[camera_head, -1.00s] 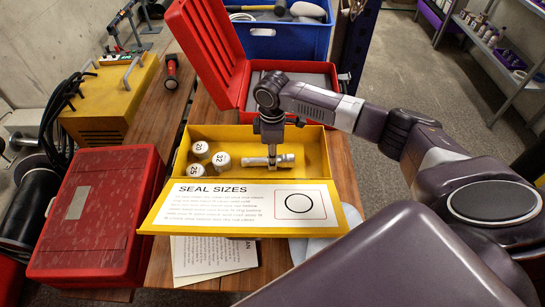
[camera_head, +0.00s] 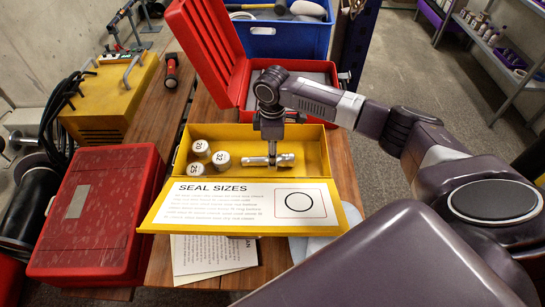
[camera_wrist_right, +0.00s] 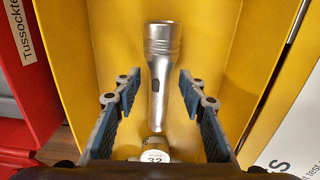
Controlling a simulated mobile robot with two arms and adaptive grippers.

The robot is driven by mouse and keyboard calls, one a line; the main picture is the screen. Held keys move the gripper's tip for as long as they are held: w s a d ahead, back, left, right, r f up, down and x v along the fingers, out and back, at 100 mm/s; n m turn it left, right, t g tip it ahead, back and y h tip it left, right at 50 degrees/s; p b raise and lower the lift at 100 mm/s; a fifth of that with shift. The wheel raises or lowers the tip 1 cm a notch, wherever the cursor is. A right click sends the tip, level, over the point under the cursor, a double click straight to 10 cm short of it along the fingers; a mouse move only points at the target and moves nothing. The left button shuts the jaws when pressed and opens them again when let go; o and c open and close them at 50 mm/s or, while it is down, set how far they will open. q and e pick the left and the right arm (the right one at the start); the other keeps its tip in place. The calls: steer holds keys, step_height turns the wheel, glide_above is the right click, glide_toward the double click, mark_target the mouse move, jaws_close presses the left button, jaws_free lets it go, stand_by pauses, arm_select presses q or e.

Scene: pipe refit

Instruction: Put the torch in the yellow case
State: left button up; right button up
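The yellow case (camera_head: 318,150) stands open on the wooden bench, with its lid towards me. A silver torch (camera_head: 285,160) lies inside it; the right wrist view shows the torch (camera_wrist_right: 161,70) lengthwise on the yellow floor. My right gripper (camera_head: 272,152) points down into the case over the torch. In the right wrist view my right gripper (camera_wrist_right: 158,85) is open, one finger on each side of the torch, with visible gaps. My left gripper is not in view.
Several numbered silver canisters (camera_head: 221,159) stand in the case's left part. A closed red case (camera_head: 92,215) lies left, an open red case (camera_head: 215,55) behind. A red and black torch-like tool (camera_head: 171,70) lies on the bench. A blue bin (camera_head: 290,42) stands at the back.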

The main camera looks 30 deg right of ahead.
step_height(320, 180, up, 11)
steer(key=b, duration=0.1)
stand_by(0.6)
